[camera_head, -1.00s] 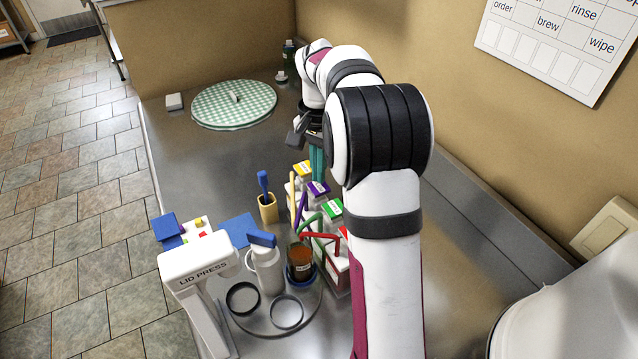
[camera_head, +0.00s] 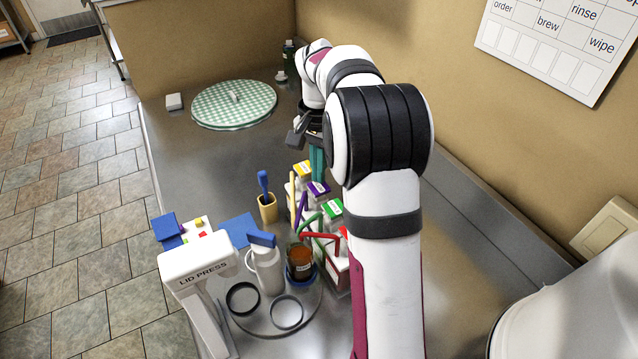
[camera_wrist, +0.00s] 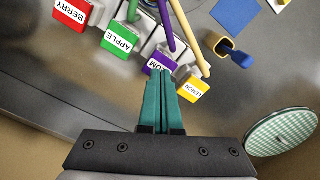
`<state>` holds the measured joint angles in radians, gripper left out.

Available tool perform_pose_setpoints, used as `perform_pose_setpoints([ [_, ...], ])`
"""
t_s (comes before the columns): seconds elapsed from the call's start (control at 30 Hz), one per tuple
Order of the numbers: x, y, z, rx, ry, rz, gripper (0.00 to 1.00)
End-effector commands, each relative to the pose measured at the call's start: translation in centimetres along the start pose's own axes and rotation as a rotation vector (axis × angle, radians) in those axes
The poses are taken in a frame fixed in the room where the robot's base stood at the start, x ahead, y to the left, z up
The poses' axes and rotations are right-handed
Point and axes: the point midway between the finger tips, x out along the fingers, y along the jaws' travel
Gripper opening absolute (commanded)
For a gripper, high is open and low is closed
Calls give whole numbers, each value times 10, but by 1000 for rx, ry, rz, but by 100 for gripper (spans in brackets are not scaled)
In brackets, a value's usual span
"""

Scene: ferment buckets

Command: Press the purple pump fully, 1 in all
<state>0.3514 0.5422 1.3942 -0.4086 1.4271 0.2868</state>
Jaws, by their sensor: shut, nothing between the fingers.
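The purple pump (camera_head: 318,188) stands in a row of pumps between the green and yellow ones. In the wrist view its purple top (camera_wrist: 155,62) carries a white label, of which only the end "UM" shows. My gripper (camera_wrist: 163,74) has its teal fingers shut with nothing between them. The fingertips overlap the near edge of the purple top and hide part of its label. In the head view my gripper (camera_head: 317,178) points down at the purple top. I cannot tell whether the tips touch it or whether it is pushed down.
The yellow LEMON pump (camera_wrist: 194,88) is close on the right of the fingertips, the green APPLE pump (camera_wrist: 121,38) on the left. The red BERRY pump (camera_wrist: 74,12) is beyond it. A yellow cup with a blue brush (camera_head: 268,207) stands nearby. The back counter is mostly clear.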

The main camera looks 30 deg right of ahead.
Motion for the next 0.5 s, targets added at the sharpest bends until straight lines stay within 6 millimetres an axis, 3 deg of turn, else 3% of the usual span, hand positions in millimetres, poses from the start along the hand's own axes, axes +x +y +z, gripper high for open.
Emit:
perform_pose_setpoints([
  [0.5, 9, 0, 0, 0, -1, 0, 0],
])
